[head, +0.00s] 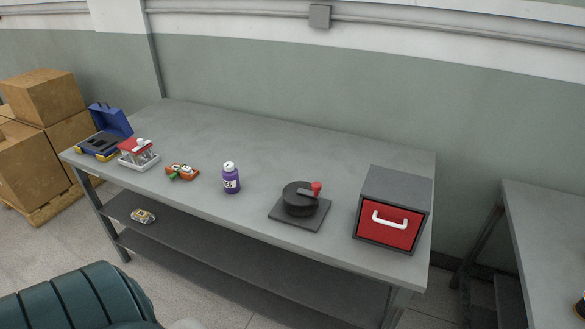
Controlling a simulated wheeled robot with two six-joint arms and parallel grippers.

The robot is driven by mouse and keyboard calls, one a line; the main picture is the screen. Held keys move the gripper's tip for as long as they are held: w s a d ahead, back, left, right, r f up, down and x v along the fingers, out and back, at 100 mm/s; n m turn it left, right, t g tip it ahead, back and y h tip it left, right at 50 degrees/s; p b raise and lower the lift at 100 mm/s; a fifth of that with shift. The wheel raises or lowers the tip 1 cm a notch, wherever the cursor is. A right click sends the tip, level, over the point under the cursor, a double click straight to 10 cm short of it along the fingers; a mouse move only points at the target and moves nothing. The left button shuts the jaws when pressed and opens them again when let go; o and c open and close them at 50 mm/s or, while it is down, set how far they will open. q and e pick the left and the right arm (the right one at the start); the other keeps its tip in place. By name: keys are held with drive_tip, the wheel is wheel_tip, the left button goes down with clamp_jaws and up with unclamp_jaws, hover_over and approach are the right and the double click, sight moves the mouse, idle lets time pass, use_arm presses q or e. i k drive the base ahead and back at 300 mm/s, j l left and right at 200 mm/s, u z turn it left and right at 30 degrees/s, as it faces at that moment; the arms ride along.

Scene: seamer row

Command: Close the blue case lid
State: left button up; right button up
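The blue case (98,146) stands at the far left end of the grey table. Its blue lid (111,119) is raised and leans back, so the case is open. The inside looks dark, with yellow at the lower front corners. Neither of my grippers shows in the head view.
Beside the case on the grey table (300,150) are a red and white item on a tray (139,155), an orange item (182,172), a purple bottle (231,178), a dark round device (300,201) and a red-fronted box (392,211). Cardboard boxes (40,97) stand left.

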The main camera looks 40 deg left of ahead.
sight(112, 121)
drive_tip(key=u, duration=2.45)
drive_tip(key=i+j, duration=0.15)
drive_tip(key=i, duration=0.15)
drive_tip(key=i+j, duration=0.2)
drive_tip(key=i, duration=0.05)
